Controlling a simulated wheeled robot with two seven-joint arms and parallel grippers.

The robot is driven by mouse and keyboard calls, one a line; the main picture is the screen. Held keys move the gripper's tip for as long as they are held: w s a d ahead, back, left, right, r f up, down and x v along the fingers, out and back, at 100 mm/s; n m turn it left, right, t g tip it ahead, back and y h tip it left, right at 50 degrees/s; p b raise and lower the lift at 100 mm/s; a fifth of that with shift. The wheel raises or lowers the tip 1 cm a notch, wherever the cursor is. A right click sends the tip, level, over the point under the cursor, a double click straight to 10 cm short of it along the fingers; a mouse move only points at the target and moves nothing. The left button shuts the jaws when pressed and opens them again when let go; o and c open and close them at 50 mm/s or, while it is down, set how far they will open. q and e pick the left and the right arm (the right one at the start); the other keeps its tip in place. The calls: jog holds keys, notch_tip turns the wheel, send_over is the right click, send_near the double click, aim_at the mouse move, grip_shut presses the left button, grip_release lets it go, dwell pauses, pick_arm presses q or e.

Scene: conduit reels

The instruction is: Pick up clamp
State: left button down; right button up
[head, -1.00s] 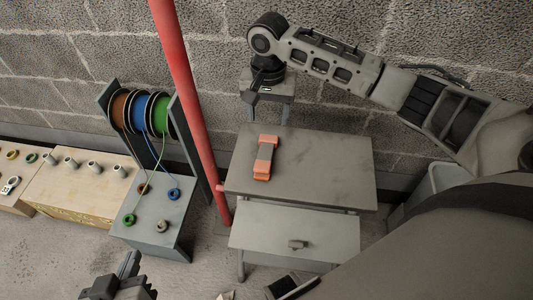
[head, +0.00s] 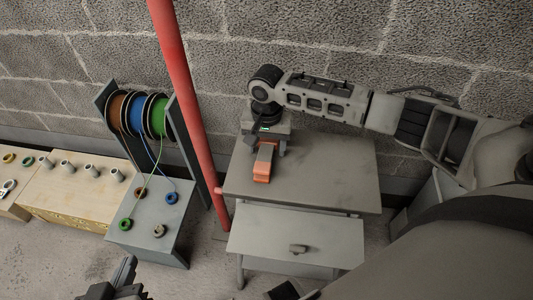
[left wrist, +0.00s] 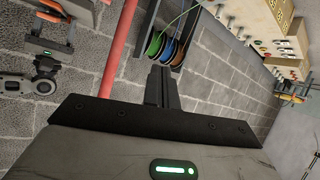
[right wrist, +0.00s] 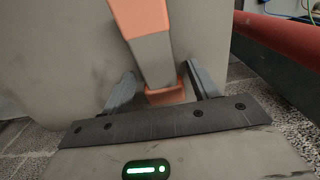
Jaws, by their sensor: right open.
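The clamp (head: 262,172), grey in the middle with orange ends, lies on the grey table (head: 330,170). In the head view my right gripper (head: 268,145) is over its far end and hides part of it. In the right wrist view the fingers of my right gripper (right wrist: 162,88) are apart. The near orange end of the clamp (right wrist: 152,55) shows between them, with a gap on each side. My left gripper (head: 128,268) is at the bottom left of the head view, away from the table. In the left wrist view its fingers (left wrist: 162,85) are together and empty.
A red pipe (head: 185,90) stands upright just left of the table. Left of it is a rack with brown, blue and green cable reels (head: 141,114). A wooden bench (head: 80,190) with small fittings is further left. A block wall is behind.

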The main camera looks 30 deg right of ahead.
jog(key=shift+c, duration=0.3)
jog(key=c, duration=1)
jog(key=shift+c, duration=0.2)
jog(key=shift+r, duration=0.15)
